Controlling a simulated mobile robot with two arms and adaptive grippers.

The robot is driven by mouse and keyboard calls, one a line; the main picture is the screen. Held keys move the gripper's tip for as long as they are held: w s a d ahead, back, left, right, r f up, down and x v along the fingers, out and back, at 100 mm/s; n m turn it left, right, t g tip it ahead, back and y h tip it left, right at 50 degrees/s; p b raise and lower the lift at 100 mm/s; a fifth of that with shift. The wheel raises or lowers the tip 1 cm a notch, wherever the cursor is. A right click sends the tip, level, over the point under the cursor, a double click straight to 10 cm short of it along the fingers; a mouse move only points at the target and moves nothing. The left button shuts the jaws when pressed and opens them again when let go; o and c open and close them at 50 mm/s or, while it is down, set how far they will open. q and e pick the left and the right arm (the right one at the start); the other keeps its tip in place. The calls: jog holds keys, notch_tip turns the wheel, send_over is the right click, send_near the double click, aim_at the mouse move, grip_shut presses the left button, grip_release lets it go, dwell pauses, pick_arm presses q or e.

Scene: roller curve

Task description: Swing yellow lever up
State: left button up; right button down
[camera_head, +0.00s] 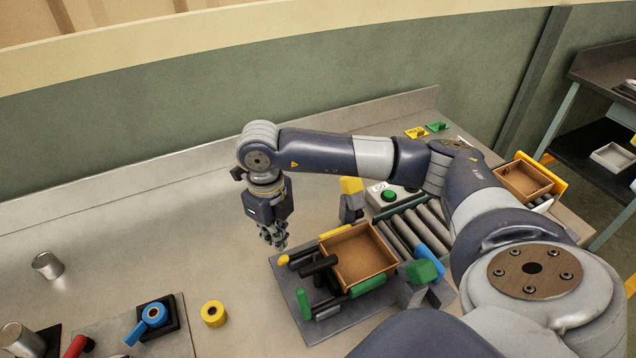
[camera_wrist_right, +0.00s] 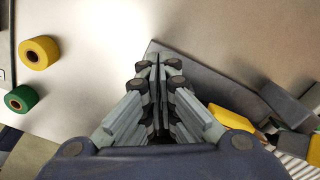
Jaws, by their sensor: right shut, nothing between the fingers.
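My right gripper (camera_head: 274,240) points down with its fingers together, above the table and just left of the grey plate (camera_head: 290,288). In the right wrist view the closed fingers (camera_wrist_right: 160,68) hold nothing and are over the edge of the plate. A short yellow-tipped lever (camera_head: 283,260) lies low at the plate's back left corner, below and right of the fingers. A yellow bar (camera_head: 338,231) is beside the brown tray. A yellow part (camera_wrist_right: 230,118) shows right of the fingers in the right wrist view; which one is unclear. My left gripper is out of view.
A brown tray (camera_head: 358,257) sits by the rollers (camera_head: 400,232). A yellow-topped post (camera_head: 351,187) stands behind it. Black cylinders (camera_head: 319,267) and a green handle (camera_head: 303,303) are on the plate. A yellow roll (camera_head: 213,314) lies left. The table's back left is clear.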

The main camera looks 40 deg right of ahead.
notch_tip(320, 180, up, 7)
jog(key=p, duration=0.3)
jog(key=shift+w, duration=0.45)
jog(key=shift+d, duration=0.1)
dwell(0.7)
